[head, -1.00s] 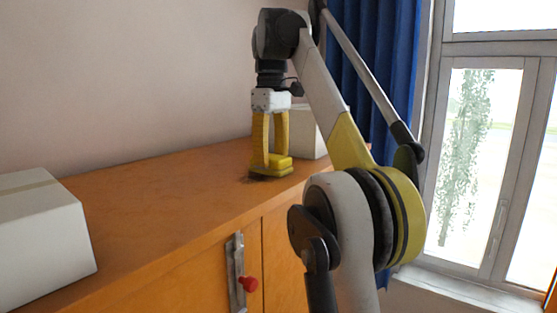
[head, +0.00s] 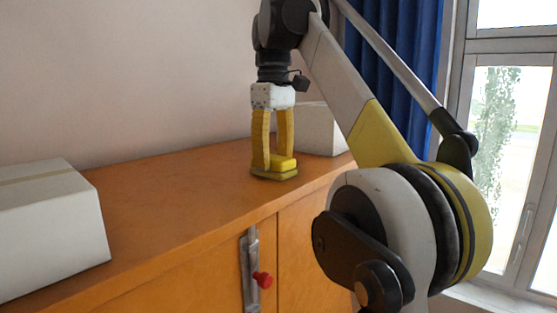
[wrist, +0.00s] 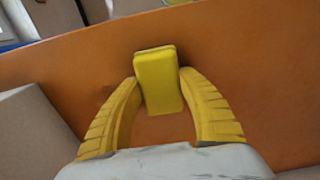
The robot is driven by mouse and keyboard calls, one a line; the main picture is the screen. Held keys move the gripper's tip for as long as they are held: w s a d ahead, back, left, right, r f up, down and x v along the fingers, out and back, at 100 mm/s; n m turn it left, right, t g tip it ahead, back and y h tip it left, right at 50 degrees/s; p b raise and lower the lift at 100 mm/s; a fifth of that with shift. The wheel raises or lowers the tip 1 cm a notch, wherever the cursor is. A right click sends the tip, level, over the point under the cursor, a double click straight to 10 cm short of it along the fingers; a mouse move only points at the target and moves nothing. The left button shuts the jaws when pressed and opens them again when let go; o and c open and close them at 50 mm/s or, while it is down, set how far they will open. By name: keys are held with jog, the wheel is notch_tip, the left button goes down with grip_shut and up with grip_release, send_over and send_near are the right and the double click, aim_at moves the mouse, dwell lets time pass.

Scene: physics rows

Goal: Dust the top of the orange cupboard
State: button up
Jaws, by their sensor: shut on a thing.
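The orange cupboard (head: 170,210) runs along the wall, and its flat top shows in the head view and in the wrist view (wrist: 90,60). My gripper (head: 272,165) points down over the top, toward the far right end. Its yellow fingers are shut on a yellow duster block (head: 285,162), which also shows between the fingers (wrist: 158,80) in the wrist view. The block's darker underside appears to rest on the cupboard top; exact contact is hard to tell. The left finger hides part of the block in the head view.
A white box (head: 50,225) stands on the top at the near left. Another pale box (head: 320,130) stands behind my gripper at the far right. A metal handle with a red knob (head: 263,280) sticks out from the front.

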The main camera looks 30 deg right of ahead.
aim_at(259, 180)
jog(key=a, duration=0.2)
jog(key=s+a, duration=0.1)
jog(key=a, duration=0.1)
jog(key=shift+s+r, duration=0.1)
jog(key=shift+s, duration=0.05)
jog(key=shift+a, duration=0.1)
jog(key=shift+s+a, duration=0.1)
